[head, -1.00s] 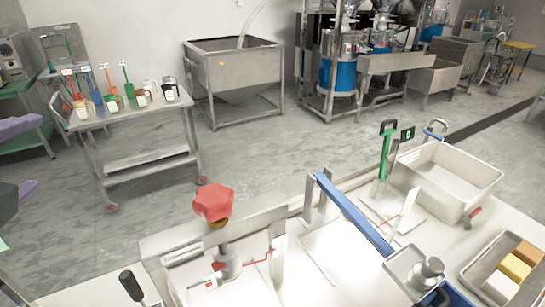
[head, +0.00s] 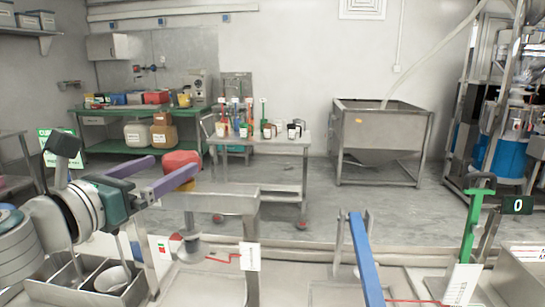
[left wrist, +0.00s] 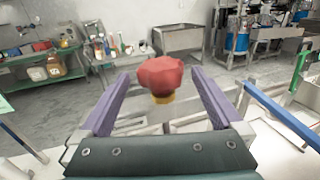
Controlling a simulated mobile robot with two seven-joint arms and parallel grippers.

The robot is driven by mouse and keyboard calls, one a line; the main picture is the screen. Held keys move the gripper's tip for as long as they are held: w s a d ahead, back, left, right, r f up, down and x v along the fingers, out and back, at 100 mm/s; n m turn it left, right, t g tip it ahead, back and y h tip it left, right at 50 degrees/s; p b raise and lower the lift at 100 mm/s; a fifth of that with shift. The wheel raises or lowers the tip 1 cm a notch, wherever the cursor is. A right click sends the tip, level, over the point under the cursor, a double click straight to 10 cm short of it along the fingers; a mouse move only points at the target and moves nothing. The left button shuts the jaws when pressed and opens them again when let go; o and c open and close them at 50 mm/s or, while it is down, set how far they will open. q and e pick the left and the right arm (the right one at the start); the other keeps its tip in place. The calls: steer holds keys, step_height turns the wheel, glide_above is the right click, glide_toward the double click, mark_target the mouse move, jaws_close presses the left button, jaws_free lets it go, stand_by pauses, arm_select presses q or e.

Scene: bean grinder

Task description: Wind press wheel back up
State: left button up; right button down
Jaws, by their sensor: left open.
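The red press wheel (head: 182,160) sits on top of the metal press frame (head: 225,195) at the left of the head view. My left gripper (head: 172,171) reaches in from the left with its two purple fingers apart. In the left wrist view the red wheel (left wrist: 160,74) with its yellow collar (left wrist: 163,98) shows between and just beyond the open fingers (left wrist: 160,82). I cannot tell whether the fingers touch it. The fingers hide part of the wheel in the head view. My right gripper is not in view.
A blue lever bar (head: 362,258) and a green-handled lever (head: 471,230) stand right of the press. A metal bin with compartments (head: 75,283) is at the lower left. Behind, across open floor, stand a cart (head: 300,142) with containers and a steel hopper (head: 378,128).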

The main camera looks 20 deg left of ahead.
mark_target(192, 153)
arm_select(q)
steer(key=w+b, duration=0.1)
steer(key=w, duration=0.7)
steer(key=shift+d, duration=0.15)
steer(key=shift+c, duration=0.4)
steer(key=c, duration=1.1)
steer(key=shift+c, duration=0.2)
